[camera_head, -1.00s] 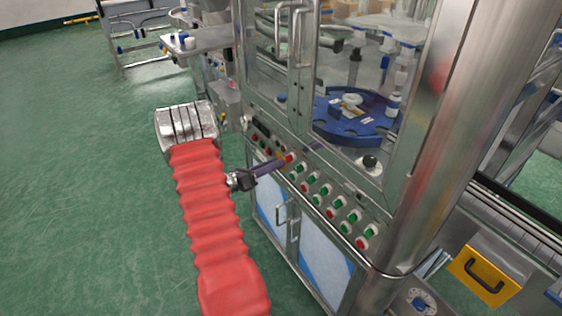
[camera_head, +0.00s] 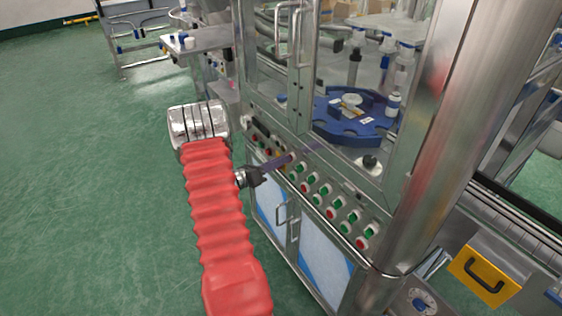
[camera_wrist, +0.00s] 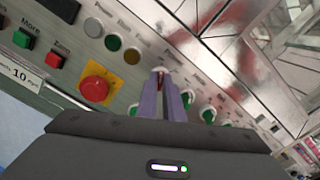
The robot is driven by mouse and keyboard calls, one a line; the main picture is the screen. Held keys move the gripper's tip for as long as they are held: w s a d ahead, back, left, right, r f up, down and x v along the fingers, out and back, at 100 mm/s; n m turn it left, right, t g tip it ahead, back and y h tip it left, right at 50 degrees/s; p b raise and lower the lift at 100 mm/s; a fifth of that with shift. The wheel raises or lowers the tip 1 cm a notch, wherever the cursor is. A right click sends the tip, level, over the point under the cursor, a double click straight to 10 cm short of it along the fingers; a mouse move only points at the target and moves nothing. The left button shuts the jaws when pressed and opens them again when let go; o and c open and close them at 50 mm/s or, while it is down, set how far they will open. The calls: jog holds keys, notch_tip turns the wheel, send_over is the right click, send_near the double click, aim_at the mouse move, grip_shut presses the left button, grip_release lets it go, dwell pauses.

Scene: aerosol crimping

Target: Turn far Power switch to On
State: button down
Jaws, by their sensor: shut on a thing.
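My gripper (camera_head: 288,158) reaches the front control panel (camera_head: 315,180) of the crimping machine. In the wrist view, the two purple fingers of my gripper (camera_wrist: 161,80) are shut on a small switch with a pale rim (camera_wrist: 160,70). I take it as the far Power switch; its label is too blurred to read. The fingers hide most of its knob, so I cannot tell its setting. A grey, a green and an amber round indicator run up and left from it.
A red emergency-stop button (camera_wrist: 95,89) on a yellow plate sits close left of the fingers. Green and red buttons (camera_head: 345,228) line the panel to the right. Cabinet doors with handles (camera_head: 281,215) are below. Open green floor (camera_head: 90,200) lies to the left.

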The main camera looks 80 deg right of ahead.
jog(key=shift+m, duration=0.5)
jog(key=m, duration=1.1)
jog(key=shift+s+a, duration=0.1)
jog(key=shift+a, duration=0.05)
dwell(0.5)
jog(key=c, duration=1.9)
grip_release()
jog(key=v, duration=1.3)
jog(key=shift+w+a, duration=0.3)
